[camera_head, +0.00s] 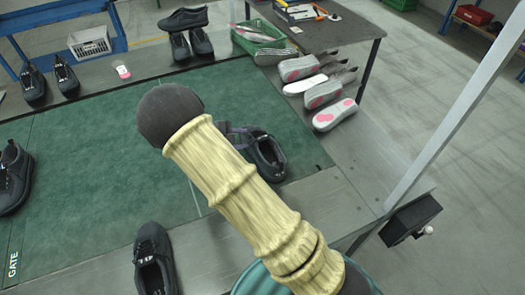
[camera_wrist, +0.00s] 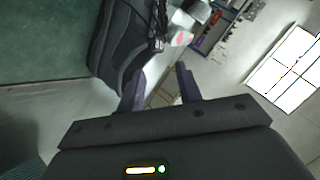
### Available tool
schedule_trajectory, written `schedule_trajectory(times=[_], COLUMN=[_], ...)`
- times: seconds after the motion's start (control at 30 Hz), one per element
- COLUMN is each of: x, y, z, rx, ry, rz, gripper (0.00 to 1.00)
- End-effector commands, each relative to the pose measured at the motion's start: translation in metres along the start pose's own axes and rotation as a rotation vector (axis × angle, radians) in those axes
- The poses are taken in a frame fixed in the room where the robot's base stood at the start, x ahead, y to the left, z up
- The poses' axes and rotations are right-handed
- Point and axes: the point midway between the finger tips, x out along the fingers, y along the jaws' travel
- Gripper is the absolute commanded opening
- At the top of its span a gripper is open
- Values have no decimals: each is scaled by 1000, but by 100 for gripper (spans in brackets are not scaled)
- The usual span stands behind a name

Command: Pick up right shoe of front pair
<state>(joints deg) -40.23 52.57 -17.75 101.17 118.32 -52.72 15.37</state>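A black shoe (camera_head: 267,158) stands on the right part of the green mat, partly hidden behind my arm. Another black shoe (camera_head: 153,258) stands at the near edge of the table, left of my arm. In the wrist view a black laced shoe (camera_wrist: 118,45) fills the upper left, close to my gripper (camera_wrist: 161,88). My gripper's two dark purple fingers are apart, with nothing seen held between them. The left finger overlaps the shoe's lower end; I cannot tell whether they touch. In the head view my arm mostly hides the gripper.
More black shoes stand at the left edge (camera_head: 14,178) and along the far edge (camera_head: 190,40). Several grey and white soles (camera_head: 325,90) lie at the right. A green basket (camera_head: 258,38) and a white basket (camera_head: 89,42) stand at the back. Open floor lies to the right.

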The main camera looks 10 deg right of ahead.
Motion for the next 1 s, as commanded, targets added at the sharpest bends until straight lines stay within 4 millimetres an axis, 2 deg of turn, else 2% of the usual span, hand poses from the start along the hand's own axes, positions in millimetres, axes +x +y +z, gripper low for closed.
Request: schedule_trajectory(times=[0.2,0.33,0.77,1.0], x=[40,57,64,86], y=[0,0,0,1], z=[-1,0,0,4], rx=[-1,-1,0,-2], ry=[4,2,0,3], rz=[0,0,0,0], gripper=[35,35,35,35])
